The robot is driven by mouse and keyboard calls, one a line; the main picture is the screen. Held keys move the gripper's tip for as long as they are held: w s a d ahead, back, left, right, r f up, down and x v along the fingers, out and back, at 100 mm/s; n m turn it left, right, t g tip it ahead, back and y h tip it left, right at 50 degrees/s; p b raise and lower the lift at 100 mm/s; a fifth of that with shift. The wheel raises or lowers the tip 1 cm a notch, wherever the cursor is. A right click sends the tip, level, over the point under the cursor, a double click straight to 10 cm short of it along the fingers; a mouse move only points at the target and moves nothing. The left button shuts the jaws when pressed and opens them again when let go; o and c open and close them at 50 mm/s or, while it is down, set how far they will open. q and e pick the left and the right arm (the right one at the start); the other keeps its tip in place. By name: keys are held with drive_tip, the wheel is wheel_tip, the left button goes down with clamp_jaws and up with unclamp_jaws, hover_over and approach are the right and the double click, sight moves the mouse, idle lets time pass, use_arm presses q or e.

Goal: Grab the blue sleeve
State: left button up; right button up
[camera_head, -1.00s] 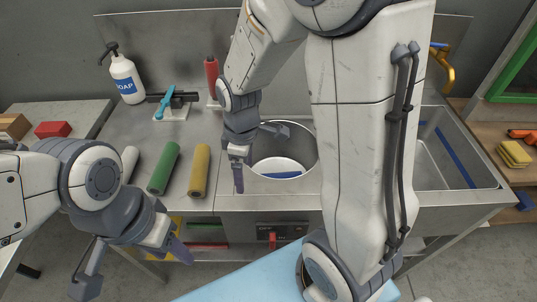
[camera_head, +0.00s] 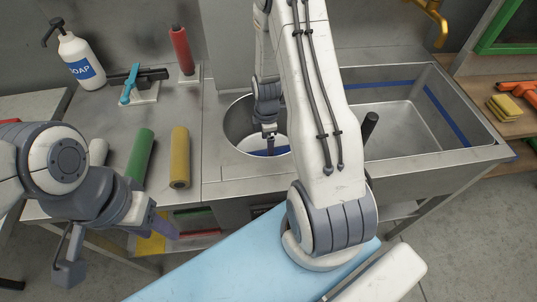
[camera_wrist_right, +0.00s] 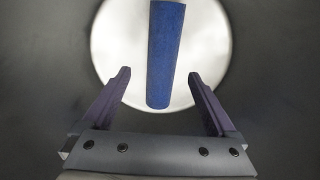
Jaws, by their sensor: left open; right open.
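The blue sleeve (camera_wrist_right: 166,55) lies on the pale bottom of the round basin, seen between and beyond my right gripper's fingers in the right wrist view. In the head view a bit of the blue sleeve (camera_head: 268,152) shows low in the basin (camera_head: 229,125), the rest hidden by my arm and the rim. My right gripper (camera_wrist_right: 164,103) is open and empty above the sleeve; in the head view its fingers (camera_head: 270,146) reach down inside the basin opening. My left gripper (camera_head: 120,250) is open and empty in front of the counter at the left.
A green sleeve (camera_head: 140,156) and a yellow sleeve (camera_head: 180,157) lie on the counter left of the basin. A red sleeve (camera_head: 181,50) stands upright behind. A soap bottle (camera_head: 82,62) stands at back left. A rectangular sink (camera_head: 400,125) is at right.

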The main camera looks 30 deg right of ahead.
wheel_tip(320, 180, down, 5)
drive_tip(key=shift+s+d+r, duration=0.1)
drive_tip(key=shift+s+r, duration=0.05)
drive_tip(key=c, duration=1.5)
clamp_jaws()
drive_tip(key=shift+r, duration=0.1)
